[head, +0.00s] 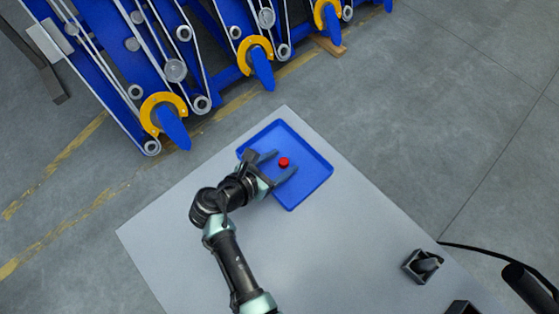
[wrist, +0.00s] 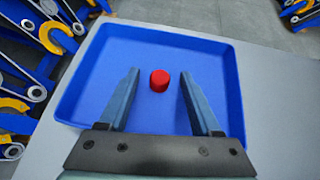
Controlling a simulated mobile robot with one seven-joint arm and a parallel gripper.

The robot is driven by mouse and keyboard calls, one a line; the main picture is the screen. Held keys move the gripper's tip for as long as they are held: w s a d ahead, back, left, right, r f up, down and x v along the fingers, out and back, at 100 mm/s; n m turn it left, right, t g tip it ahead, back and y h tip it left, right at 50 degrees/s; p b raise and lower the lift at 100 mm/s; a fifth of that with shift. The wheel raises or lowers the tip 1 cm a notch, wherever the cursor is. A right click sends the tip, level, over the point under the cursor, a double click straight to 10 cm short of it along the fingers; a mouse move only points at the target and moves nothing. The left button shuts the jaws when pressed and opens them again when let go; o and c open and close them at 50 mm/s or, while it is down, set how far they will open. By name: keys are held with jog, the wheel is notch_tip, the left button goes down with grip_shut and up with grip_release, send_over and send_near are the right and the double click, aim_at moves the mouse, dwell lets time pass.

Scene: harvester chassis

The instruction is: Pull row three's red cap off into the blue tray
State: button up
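The red cap (head: 284,162) lies inside the blue tray (head: 318,184), on its floor; it also shows in the wrist view (wrist: 159,80). The tray also shows in the wrist view (wrist: 228,75). My gripper (head: 281,164) is open above the tray, with its fingers on either side of the cap and clear space between them and it. In the wrist view my gripper (wrist: 160,73) has both fingertips apart and nothing between them touching. I cannot tell the exact height of the fingertips over the tray floor.
The grey table (head: 260,245) carries the tray near its far corner. The blue harvester chassis (head: 225,50) with yellow guards and belts stands beyond the table. A small dark bracket holder (head: 422,265) is at the table's right. The table around the tray is clear.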

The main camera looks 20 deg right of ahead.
jog(key=p+v, duration=0.1)
jog(key=v, duration=1.2)
dwell(0.4)
jog(key=w+a+r+m+t+y+p, duration=0.1)
jog(key=w+a+r+m+t+y, duration=0.25)
jog(key=w+r, duration=0.5)
jog(key=w+r+m+t+y, duration=0.2)
jog(key=w+r+m+t, duration=0.3)
jog(key=r, duration=0.6)
notch_tip(320, 180, up, 13)
jog(key=w+m+t+y, duration=0.2)
jog(key=m+t, duration=0.1)
jog(key=m, duration=0.2)
jog(key=s+r+m+t+y, duration=0.1)
jog(key=s+r+m+t, duration=0.2)
jog(key=r, duration=0.7)
jog(key=s+r+m+t+y+p, duration=0.1)
jog(key=s+r+m+t, duration=0.2)
jog(key=s+r, duration=0.4)
jog(key=s+r+m+t+y, duration=0.1)
jog(key=s+r+m+t, duration=0.2)
jog(key=r, duration=1.2)
jog(key=shift+s+d+m+t+p, duration=0.3)
jog(key=shift+s+d+m+t, duration=0.05)
jog(key=shift+s+t, duration=0.7)
